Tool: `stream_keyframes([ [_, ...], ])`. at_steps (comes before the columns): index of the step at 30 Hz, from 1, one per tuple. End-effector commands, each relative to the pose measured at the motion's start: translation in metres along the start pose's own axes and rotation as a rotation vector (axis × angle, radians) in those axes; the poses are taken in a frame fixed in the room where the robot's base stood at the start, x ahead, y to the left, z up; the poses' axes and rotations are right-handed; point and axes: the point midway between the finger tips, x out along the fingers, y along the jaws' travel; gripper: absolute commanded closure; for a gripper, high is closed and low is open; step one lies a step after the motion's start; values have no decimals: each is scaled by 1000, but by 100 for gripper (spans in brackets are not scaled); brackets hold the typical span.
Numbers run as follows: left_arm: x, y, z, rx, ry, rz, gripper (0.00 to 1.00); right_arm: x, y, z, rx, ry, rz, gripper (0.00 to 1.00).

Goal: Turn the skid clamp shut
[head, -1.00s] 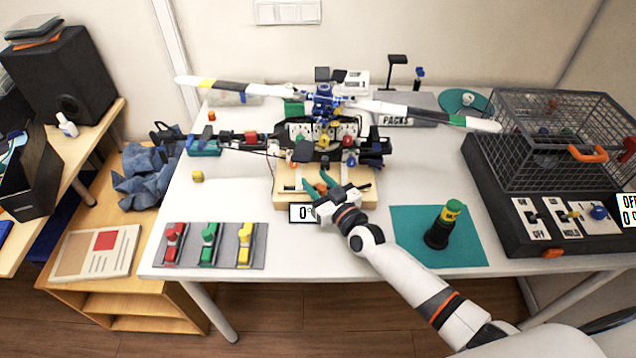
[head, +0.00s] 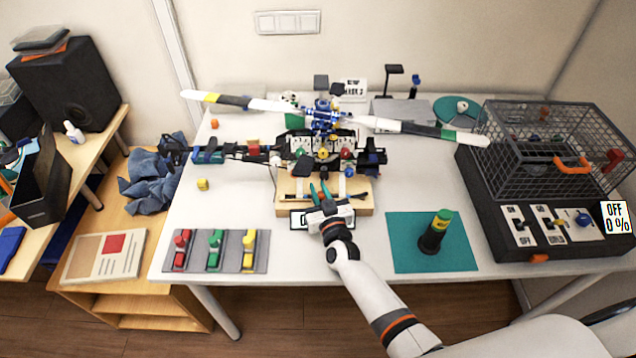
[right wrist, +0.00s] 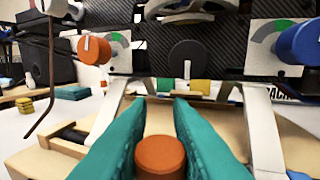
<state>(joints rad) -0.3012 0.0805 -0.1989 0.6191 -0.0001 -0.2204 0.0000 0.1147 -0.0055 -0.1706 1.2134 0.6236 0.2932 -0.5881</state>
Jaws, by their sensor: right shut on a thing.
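The model helicopter (head: 322,150) stands with its skids on a wooden block (head: 361,203) near the middle of the white table. In the right wrist view, the orange clamp knob (right wrist: 160,155) sits low between the two teal fingers of my right gripper (right wrist: 160,140). The gripper is shut on the knob's sides. In the head view my right gripper (head: 319,190) reaches over the block's front, below the helicopter's nose, and hides the knob. Pale skid struts (right wrist: 264,130) rise on both sides of the fingers. My left gripper is not in view.
Above the fingers is a dark panel with an orange dial (right wrist: 94,50), a black dial (right wrist: 187,58) and a blue knob (right wrist: 300,42). A switch board (head: 215,251) lies front left. A teal mat (head: 403,257) holds a dark bottle (head: 435,232). A wire cage (head: 540,150) stands right.

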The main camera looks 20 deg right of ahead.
Motion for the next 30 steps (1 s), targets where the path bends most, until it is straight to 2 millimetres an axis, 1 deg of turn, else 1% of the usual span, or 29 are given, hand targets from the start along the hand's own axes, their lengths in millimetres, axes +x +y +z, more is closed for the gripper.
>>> stream_keyframes([
  [1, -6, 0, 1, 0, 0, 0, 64, 1, 0, 5, 7, -3, -33, 100],
  [3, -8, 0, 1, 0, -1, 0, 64, 1, -1, 4, 4, -5, -67, 100],
  [8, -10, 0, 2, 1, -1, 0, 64, 0, -2, 2, 0, -4, -101, 100],
  [16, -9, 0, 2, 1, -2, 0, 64, 0, -2, 2, -2, -5, -101, 100],
  [17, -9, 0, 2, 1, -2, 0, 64, 0, -2, 2, -2, -5, -101, 78],
  [18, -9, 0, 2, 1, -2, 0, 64, 0, -2, 2, -2, -4, -101, 72],
  [20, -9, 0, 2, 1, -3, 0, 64, 0, -2, 1, -1, -4, -101, 62],
  [21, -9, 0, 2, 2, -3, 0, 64, 0, -2, 1, -1, -3, -100, 60],
  [30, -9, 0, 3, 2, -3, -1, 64, -3, -1, 0, -1, 0, -99, 60],
])
